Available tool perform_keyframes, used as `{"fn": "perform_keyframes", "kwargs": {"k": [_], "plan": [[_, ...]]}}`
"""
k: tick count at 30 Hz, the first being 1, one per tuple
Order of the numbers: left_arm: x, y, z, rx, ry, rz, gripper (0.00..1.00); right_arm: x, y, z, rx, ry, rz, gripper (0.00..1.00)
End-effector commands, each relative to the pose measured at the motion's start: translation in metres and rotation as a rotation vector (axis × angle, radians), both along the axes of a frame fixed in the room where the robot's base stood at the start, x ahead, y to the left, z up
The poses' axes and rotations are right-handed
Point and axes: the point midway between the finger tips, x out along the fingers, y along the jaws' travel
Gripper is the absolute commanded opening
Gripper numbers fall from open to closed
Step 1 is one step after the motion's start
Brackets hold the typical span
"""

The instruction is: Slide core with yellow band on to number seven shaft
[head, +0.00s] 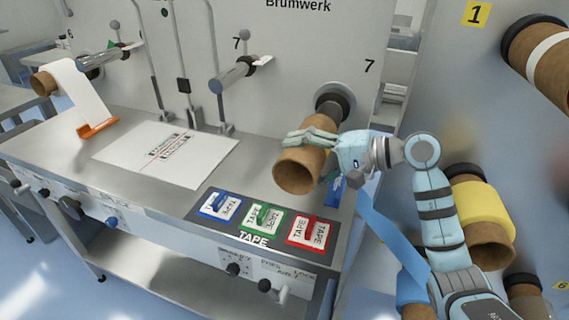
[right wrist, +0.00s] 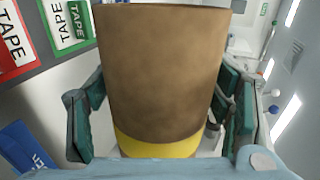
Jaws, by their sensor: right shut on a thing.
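A brown cardboard core (head: 299,172) with a yellow band is in my right gripper (head: 318,158). In the right wrist view the core (right wrist: 160,70) fills the middle, its yellow band (right wrist: 160,147) at the bottom, with green-padded fingers on both sides. In the head view the gripper mostly hides the band. The dark shaft (head: 336,103) with a round flange sticks out of the panel by a "7" label (head: 369,66). The core's far end overlaps the shaft's front end in the picture; I cannot tell whether it is around it or only in front. My left gripper is not in view.
Below the core is a workbench with a dark tray of blue, green and red tape holders (head: 265,222). A rack at right holds cores, one with a wide yellow band (head: 481,205).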

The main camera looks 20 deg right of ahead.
Motion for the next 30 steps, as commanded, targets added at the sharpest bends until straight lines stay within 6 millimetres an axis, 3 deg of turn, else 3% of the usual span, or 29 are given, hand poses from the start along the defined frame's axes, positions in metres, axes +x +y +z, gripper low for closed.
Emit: {"fn": "perform_keyframes", "kwargs": {"k": [14,30], "plan": [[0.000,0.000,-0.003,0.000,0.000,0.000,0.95,0.004,-0.014,0.004,0.006,-0.013,-0.010,0.39],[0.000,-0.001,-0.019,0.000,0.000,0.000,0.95,0.025,-0.044,0.000,0.010,-0.020,-0.024,0.40]]}}
